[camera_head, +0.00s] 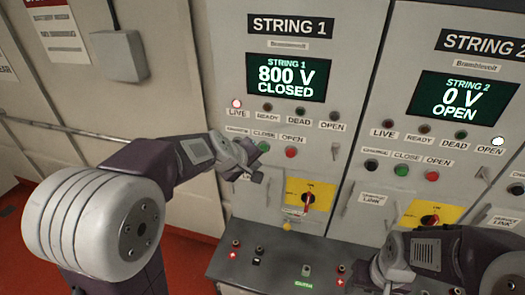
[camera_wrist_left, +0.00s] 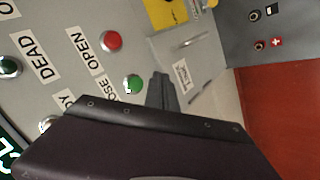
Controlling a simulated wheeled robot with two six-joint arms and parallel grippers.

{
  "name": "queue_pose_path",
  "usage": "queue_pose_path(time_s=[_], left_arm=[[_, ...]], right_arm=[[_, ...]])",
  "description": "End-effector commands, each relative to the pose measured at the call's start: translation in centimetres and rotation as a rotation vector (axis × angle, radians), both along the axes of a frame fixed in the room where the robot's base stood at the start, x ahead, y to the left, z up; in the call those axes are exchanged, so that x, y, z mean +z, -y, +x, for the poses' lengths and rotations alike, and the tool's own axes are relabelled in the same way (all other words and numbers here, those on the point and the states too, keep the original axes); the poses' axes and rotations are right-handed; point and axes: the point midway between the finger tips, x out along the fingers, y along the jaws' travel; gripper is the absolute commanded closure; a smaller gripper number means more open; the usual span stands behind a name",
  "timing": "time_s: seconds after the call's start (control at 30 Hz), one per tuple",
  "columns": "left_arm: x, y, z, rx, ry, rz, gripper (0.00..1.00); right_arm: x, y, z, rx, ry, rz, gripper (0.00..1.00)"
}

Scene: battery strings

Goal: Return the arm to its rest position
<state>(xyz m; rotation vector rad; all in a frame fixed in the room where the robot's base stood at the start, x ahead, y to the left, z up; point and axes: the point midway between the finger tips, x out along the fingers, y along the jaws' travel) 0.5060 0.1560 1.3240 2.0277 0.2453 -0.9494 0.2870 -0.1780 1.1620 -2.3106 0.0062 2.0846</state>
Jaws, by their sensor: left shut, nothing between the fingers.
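My left gripper (camera_head: 257,177) is in front of the STRING 1 cabinet (camera_head: 225,80), close to the row of buttons. Its fingers (camera_wrist_left: 160,90) also show in the left wrist view, shut and empty, near the green close button (camera_wrist_left: 133,84). The red open button (camera_head: 291,153) shows just right of the gripper in the head view. Whether the fingers touch the panel I cannot tell. My right arm (camera_head: 430,250) is folded low at the right; its gripper is too hidden to judge.
The STRING 1 screen (camera_head: 287,78) reads 800 V CLOSED, with the live lamp lit. The STRING 2 screen (camera_head: 464,98) reads 0 V OPEN. A yellow-plated rotary switch (camera_head: 309,197) sits below the left gripper. A shelf with sockets (camera_head: 270,262) juts out beneath.

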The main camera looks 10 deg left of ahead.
Motion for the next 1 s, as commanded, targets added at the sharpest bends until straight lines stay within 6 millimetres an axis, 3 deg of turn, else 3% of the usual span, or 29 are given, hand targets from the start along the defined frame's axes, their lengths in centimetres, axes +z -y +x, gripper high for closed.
queue_pose_path(time_s=[0.23, 0.3, 0.37, 0.5, 0.63, 0.73, 0.8, 0.9, 1.0], left_arm=[[-0.2, 0.0, 0.0, -0.001, -0.001, 0.0, 1.0], [-1.8, 0.3, 0.0, -0.006, 0.0, 0.0, 1.0], [-5.1, 0.7, -0.5, -0.017, -0.015, 0.002, 1.0], [-15.8, 1.0, -6.1, -0.156, -0.175, 0.126, 1.0], [-23.4, 0.3, -13.0, -0.367, -0.346, 0.286, 1.0], [-26.5, -0.7, -17.8, -0.531, -0.456, 0.391, 1.0], [-27.1, -1.5, -20.3, -0.628, -0.513, 0.445, 1.0], [-27.6, -2.2, -22.0, -0.722, -0.552, 0.498, 1.0], [-27.5, -2.3, -22.0, -0.749, -0.551, 0.511, 1.0]], right_arm=[[-0.2, 0.0, 0.0, 0.0, 0.0, 0.0, 0.41], [-1.8, 0.0, 0.0, 0.0, 0.0, 0.0, 0.41], [-4.5, 0.0, 0.0, 0.0, 0.001, 0.0, 0.41], [-9.2, 0.0, 0.0, 0.0, -0.001, 0.0, 0.41], [-11.5, 0.0, 0.0, 0.0, -0.001, 0.0, 0.41], [-11.9, 0.0, 0.0, 0.0, 0.0, 0.0, 0.41], [-11.4, 0.0, 0.0, 0.0, 0.0, 0.0, 0.41], [-11.3, 0.0, 0.0, 0.0, 0.0, 0.0, 0.41], [-11.3, 0.0, 0.0, 0.0, 0.0, 0.0, 0.41]])
